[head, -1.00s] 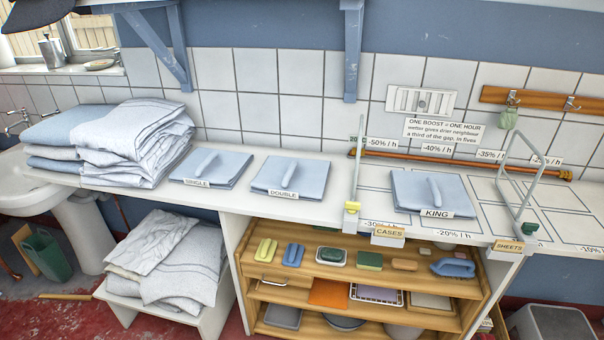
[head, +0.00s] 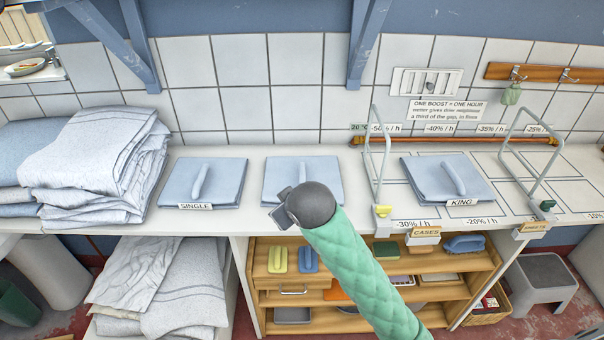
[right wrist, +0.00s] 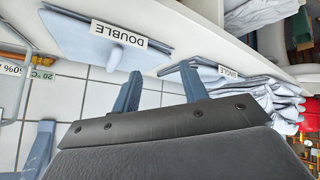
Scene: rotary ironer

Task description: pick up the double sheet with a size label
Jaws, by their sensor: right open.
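The double sheet, a folded pale blue square (head: 325,175) with a raised grip on top, lies on the white counter between the single and king sheets. Its DOUBLE label is hidden behind my right arm in the head view but reads clearly in the right wrist view, where the sheet (right wrist: 80,42) is at upper left. My right gripper (head: 282,212) is at the sheet's front left corner in the head view. In the right wrist view its two fingers (right wrist: 160,82) are apart with nothing between them, and the sheet is beyond them. My left gripper is out of view.
The single sheet (head: 225,183) lies to the left and the king sheet (head: 430,180) to the right. Wire frames (head: 378,160) stand by the king sheet. Folded linen (head: 90,150) is piled at far left. A wooden shelf unit (head: 262,262) is below the counter.

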